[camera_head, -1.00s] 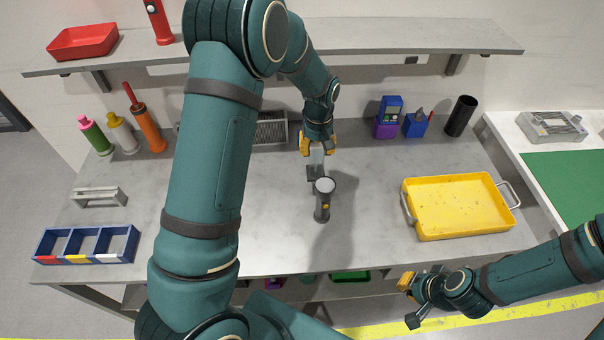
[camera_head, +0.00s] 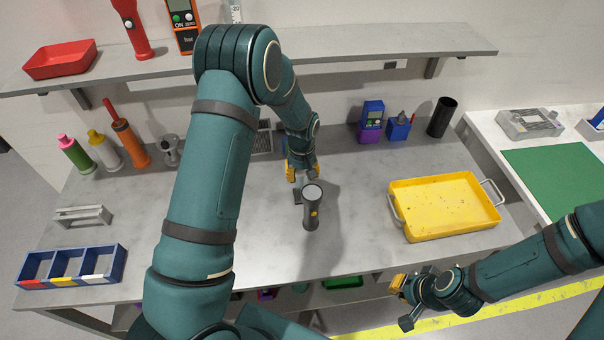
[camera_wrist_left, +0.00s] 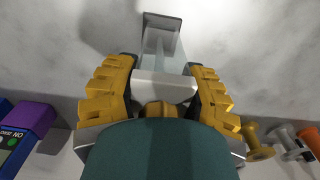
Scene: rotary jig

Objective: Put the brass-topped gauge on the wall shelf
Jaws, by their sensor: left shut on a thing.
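My left gripper (camera_wrist_left: 165,92) is shut on a pale grey gauge with a clear-looking stem (camera_wrist_left: 160,48) and a dark square foot. A brass-coloured part shows at its near end, so I take it for the brass-topped gauge. In the head view the left gripper (camera_head: 301,174) is low over the bench, behind a black torch-like cylinder; most of the gauge is hidden there. I cannot tell whether its foot touches the bench. The wall shelf (camera_head: 400,45) runs along the wall above. My right gripper (camera_head: 404,303) is at the bench's front right, with no visible load; its jaw opening is unclear.
A yellow tray (camera_head: 440,235) is to the right. A red tray (camera_head: 60,60), a red torch (camera_head: 133,28) and an orange meter (camera_head: 184,22) occupy the shelf's left; its right half looks clear.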

